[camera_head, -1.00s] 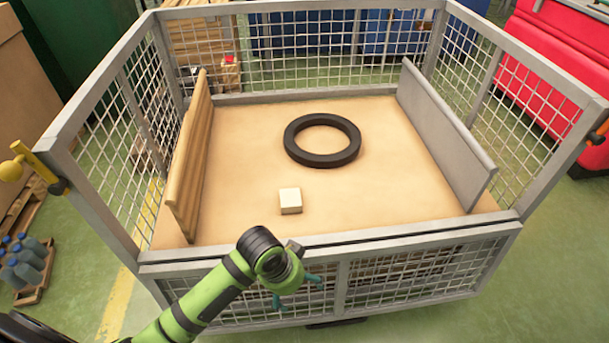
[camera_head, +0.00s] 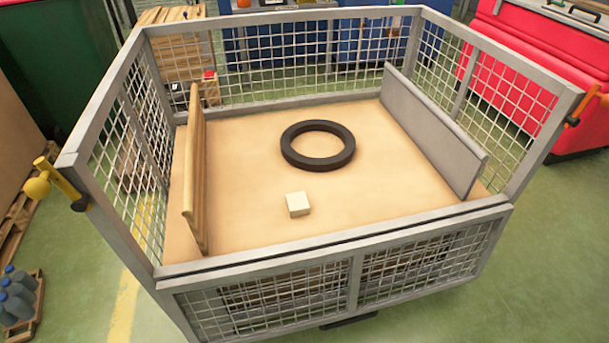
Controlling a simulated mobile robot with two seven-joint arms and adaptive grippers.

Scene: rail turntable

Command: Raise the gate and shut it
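The gate (camera_head: 357,283) is a grey-framed mesh panel at the front of a mesh-walled cage. It hangs down below the floor edge, so the front of the cage stands open. A yellow latch with a ball knob (camera_head: 38,187) sits on the left front post. An orange latch (camera_head: 573,121) sits on the right front post. Neither of my grippers shows in the head view now.
Inside the cage, a black ring (camera_head: 318,160), a pale block (camera_head: 298,204), a wooden board (camera_head: 194,165) and a grey panel (camera_head: 432,132) stand or lie on the tan floor (camera_head: 250,225). Blue bottles (camera_head: 17,293) stand in a crate at lower left. Green floor is clear at lower right.

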